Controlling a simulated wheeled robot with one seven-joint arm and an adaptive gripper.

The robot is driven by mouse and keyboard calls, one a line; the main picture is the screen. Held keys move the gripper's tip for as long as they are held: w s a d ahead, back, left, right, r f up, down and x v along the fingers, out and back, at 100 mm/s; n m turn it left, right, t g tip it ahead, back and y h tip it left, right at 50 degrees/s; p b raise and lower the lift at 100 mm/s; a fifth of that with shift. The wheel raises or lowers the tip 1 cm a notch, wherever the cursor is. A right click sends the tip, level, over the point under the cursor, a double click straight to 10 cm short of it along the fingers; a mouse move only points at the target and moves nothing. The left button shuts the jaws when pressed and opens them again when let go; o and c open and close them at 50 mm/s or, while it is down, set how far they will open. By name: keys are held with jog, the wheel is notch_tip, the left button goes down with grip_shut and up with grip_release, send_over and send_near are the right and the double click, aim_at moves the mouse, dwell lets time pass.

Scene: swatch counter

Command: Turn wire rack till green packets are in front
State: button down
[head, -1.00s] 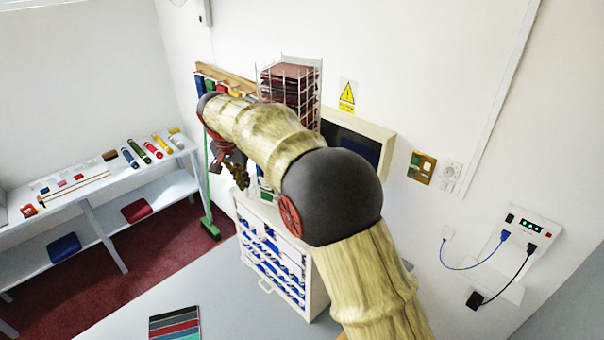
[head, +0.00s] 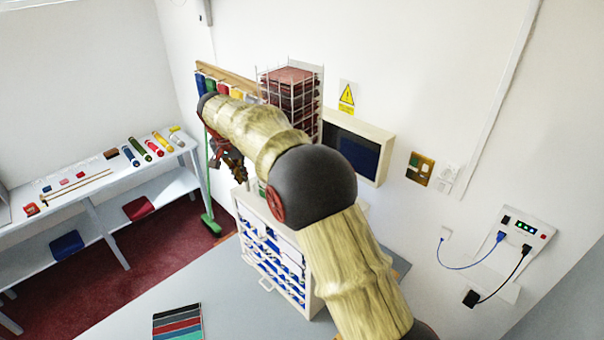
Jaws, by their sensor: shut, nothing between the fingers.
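The wire rack (head: 291,97) stands on top of the drawer cabinet against the back wall, in the head view. Its upper tiers hold dark red-brown packets, with a corner turned roughly towards me. My arm hides its lower part. A small patch of green (head: 262,188) shows low down beside my arm; I cannot tell whether it is green packets. My gripper (head: 236,171) is shut and empty, hanging to the left of the rack's lower part. I cannot tell whether it touches the rack.
The white cabinet (head: 270,262) with blue-fronted drawers stands on the grey counter (head: 235,300). A swatch card (head: 177,323) lies at the counter's front. A framed dark panel (head: 357,146) is on the wall to the right. A shelf bench (head: 95,195) stands at left.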

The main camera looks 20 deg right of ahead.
notch_tip(320, 180, up, 7)
jog(key=p, duration=0.2)
jog(key=shift+w, duration=0.2)
dwell(0.5)
dwell(0.4)
